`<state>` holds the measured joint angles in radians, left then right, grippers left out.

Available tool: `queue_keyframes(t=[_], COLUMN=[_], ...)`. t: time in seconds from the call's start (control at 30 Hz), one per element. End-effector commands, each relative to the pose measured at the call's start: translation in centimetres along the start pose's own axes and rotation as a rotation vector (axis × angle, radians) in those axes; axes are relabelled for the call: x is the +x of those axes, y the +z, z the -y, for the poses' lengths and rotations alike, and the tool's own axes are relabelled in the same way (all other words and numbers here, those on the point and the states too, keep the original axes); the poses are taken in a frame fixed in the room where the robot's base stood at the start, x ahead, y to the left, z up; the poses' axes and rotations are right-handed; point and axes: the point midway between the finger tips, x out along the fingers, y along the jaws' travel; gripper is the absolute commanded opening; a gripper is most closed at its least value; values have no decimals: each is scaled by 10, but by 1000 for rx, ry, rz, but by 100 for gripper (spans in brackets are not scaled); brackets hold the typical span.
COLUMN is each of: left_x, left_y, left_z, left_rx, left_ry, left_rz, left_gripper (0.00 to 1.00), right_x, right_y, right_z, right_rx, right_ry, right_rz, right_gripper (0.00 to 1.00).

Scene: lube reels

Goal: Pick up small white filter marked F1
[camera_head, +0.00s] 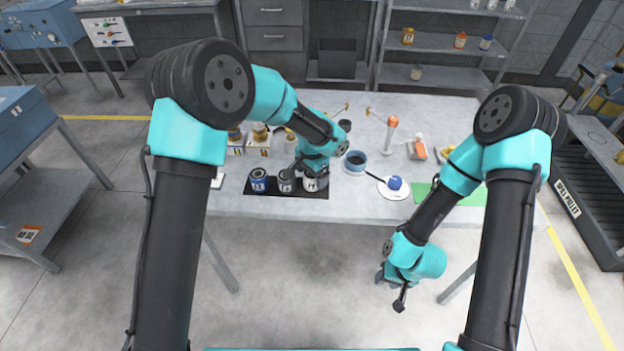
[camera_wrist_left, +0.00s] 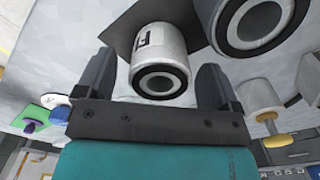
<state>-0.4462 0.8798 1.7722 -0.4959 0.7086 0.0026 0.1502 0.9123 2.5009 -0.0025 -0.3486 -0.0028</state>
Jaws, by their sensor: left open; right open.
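The small white filter (camera_head: 310,185) stands at the right end of a black mat (camera_head: 272,194) near the table's front edge. In the left wrist view the white filter (camera_wrist_left: 160,48) shows its dark-ringed end and part of a black mark beginning with F. My left gripper (camera_head: 311,172) is over it in the head view. In the left wrist view my left gripper (camera_wrist_left: 155,85) is open, with one finger on each side of the filter; contact cannot be told. My right gripper (camera_head: 391,284) hangs open and empty in front of the table, below its edge.
A grey filter (camera_head: 286,182) and a blue filter (camera_head: 259,181) stand left of the white one on the mat. A blue-rimmed bowl (camera_head: 355,162), a white plate (camera_head: 393,194) with a blue-ended tool and a green mat (camera_head: 420,193) lie to the right.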

Motion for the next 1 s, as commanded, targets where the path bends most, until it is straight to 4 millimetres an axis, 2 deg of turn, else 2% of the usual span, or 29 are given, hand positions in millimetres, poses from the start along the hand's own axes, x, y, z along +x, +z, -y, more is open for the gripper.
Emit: queue_keyframes(t=[0.13,0.6,1.0], left_x=[10,10,10], left_y=[0,0,0], left_z=[0,0,0], left_rx=[-1,0,0], left_ry=[1,0,0], left_rz=[0,-1,0], left_gripper=[87,86,48], right_x=[0,0,0], right_y=[0,0,0], right_z=[0,0,0], right_rx=[0,0,0], right_ry=[0,0,0], right_rz=[0,0,0], right_gripper=[43,43,43])
